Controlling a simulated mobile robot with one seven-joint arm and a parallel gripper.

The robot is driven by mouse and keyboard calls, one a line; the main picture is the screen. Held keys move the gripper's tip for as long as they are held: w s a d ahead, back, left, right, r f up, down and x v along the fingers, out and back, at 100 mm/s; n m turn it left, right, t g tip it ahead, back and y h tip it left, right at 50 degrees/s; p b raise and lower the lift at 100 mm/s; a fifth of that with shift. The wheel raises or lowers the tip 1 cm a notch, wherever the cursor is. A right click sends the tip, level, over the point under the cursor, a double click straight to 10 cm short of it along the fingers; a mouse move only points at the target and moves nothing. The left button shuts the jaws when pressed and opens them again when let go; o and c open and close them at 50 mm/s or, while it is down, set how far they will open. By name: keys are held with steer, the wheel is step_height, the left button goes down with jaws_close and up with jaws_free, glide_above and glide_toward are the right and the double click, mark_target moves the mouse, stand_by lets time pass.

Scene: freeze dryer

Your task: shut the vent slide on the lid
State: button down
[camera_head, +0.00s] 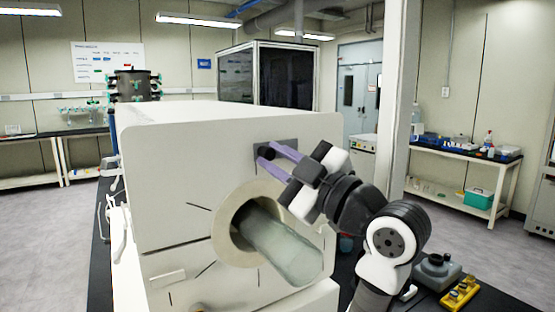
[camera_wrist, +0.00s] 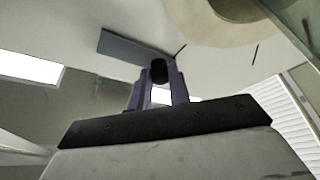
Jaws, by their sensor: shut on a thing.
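The vent slide shows as a dark grey plate (camera_head: 288,144) with a black knob (camera_head: 267,152), on the upper right of the white front face of the freeze dryer (camera_head: 165,170). In the wrist view the plate (camera_wrist: 122,46) stretches to the left of the knob (camera_wrist: 159,70). My gripper (camera_head: 265,154) has purple fingers reaching in from the right. In the wrist view its fingertips (camera_wrist: 158,80) are on either side of the knob, shut on it. The fingers and knob hide part of the plate, and I cannot tell whether an opening lies behind it.
A round cream port (camera_head: 228,225) with a clear glass cylinder (camera_head: 275,248) sticks out just below my gripper. The black bench at the right bears a grey device (camera_head: 437,270) and a yellow rack (camera_head: 460,294). Open floor lies beyond the bench.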

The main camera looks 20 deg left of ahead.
steer(key=w+d+b, duration=0.1)
steer(key=w, duration=0.1)
steer(key=w+d+b, duration=0.1)
steer(key=w+d, duration=0.1)
steer(key=shift+w+d, duration=0.1)
steer(key=shift+d, duration=0.05)
steer(key=c, duration=1.3)
jaws_free()
steer(key=shift+w+d, duration=0.1)
steer(key=b+v, duration=0.5)
steer(key=v, duration=0.8)
steer(key=shift+d, duration=0.35)
